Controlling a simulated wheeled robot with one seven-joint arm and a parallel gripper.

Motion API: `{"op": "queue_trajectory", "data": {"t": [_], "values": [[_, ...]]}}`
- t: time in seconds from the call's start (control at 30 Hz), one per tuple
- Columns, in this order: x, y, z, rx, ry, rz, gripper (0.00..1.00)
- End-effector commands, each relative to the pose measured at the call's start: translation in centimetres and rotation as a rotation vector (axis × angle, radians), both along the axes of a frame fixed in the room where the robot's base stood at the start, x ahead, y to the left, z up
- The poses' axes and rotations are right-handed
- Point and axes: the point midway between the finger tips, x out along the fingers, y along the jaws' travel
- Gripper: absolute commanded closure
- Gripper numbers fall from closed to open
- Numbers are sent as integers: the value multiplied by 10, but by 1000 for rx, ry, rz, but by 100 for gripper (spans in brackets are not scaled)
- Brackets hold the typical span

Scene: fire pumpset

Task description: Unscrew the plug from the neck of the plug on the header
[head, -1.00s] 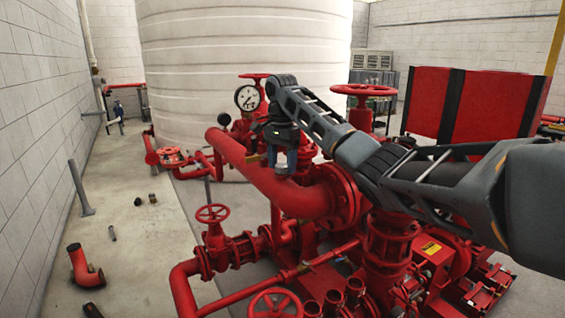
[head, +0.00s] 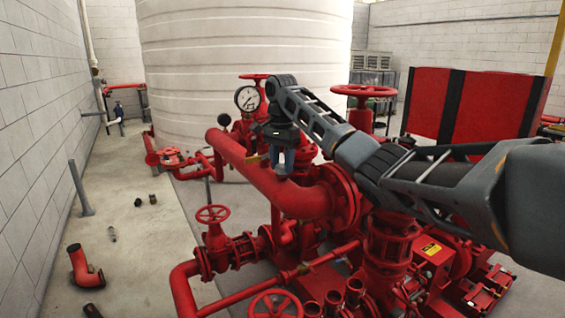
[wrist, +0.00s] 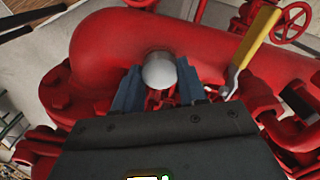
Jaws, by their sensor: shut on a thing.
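The plug (wrist: 160,71) is a pale grey, rounded cap on top of the red header pipe (wrist: 105,48). In the wrist view it sits between the two blue-grey fingers of my gripper (wrist: 160,84), which is shut on it. In the head view my gripper (head: 283,168) points down onto the header (head: 252,175), left of its flange. The fingers mostly hide the plug there. The neck under the plug is hidden, so I cannot tell how far the thread is engaged.
A yellow-handled lever (wrist: 256,38) stands close right of my gripper in the wrist view. A pressure gauge (head: 247,98) and a red handwheel (head: 363,90) rise nearby. Loose pipe parts, including a red elbow (head: 82,267), lie on the floor at left.

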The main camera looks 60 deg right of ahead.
Motion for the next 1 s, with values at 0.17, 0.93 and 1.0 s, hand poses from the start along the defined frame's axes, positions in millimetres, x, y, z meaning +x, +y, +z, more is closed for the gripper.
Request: {"op": "queue_trajectory", "data": {"t": [0.17, 0.93, 1.0], "values": [[0, 0, 0, 0, 0, 167, 95], [-1, 0, 0, 1, 0, 580, 95], [-1, 0, 0, 1, 0, 662, 95]]}}
